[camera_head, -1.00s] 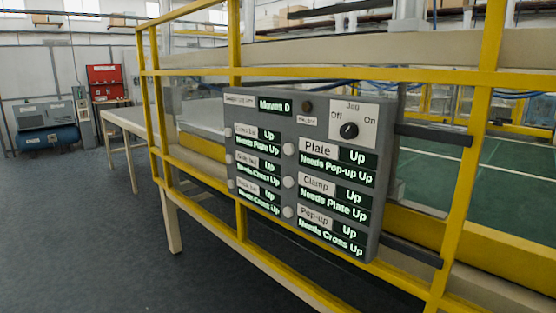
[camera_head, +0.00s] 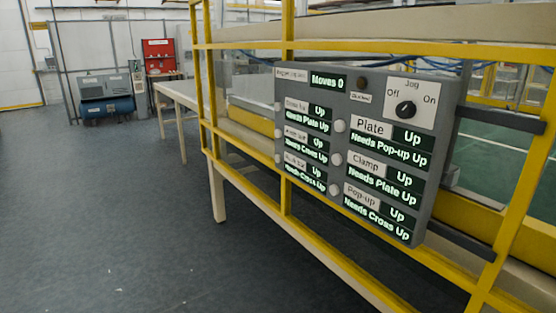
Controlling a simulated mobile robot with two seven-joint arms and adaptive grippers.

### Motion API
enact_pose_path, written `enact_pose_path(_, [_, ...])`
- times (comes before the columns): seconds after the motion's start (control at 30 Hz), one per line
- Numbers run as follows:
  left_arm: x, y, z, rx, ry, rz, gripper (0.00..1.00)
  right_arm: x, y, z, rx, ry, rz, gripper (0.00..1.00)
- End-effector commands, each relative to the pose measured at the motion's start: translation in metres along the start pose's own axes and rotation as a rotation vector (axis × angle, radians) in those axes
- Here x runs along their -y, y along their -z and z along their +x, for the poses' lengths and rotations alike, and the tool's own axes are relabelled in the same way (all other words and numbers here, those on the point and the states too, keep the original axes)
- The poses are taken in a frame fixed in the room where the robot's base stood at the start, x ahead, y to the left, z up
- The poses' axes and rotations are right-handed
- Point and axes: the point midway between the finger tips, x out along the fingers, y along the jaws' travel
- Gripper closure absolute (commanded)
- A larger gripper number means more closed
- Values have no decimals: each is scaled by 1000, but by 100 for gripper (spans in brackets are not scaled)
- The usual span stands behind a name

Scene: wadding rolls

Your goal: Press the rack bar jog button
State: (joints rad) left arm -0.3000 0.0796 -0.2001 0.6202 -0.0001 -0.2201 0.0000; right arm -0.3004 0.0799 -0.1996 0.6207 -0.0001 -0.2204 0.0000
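A grey control panel (camera_head: 376,82) is mounted on the yellow railing, right of centre. Its left column has small round pale buttons at the panel's left edge, beside blurred labels (camera_head: 296,133); I cannot tell which label names the rack bar. The right column has white round buttons, including the Plate button (camera_head: 340,125), the Clamp button (camera_head: 337,159) and the Pop-up button (camera_head: 335,190). A black Jog knob (camera_head: 405,110) sits between Off and On; its setting is unclear. The displays show "Moves 0" and "Up". Neither gripper is in view.
Yellow railing (camera_head: 390,52) runs around the machine, with a long beam above. A pale table (camera_head: 180,92) stands behind at the left. A blue compressor (camera_head: 107,107) and a red cabinet (camera_head: 159,58) are farther back. Grey floor (camera_head: 110,210) at the left is clear.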

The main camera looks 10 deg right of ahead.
Motion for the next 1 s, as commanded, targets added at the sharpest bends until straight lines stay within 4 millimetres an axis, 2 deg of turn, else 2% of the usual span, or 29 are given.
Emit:
enact_pose_path(0.3, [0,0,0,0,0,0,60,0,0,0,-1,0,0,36])
enact_pose_path(0.33, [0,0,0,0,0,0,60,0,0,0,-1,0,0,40])
enact_pose_path(0.37, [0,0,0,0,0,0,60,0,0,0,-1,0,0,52])
enact_pose_path(0.4, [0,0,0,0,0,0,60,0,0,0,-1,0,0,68])
enact_pose_path(0.47, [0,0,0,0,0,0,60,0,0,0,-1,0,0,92])
enact_pose_path(0.5, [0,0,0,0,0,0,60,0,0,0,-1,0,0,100])
enact_pose_path(1.0, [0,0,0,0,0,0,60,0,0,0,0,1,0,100])
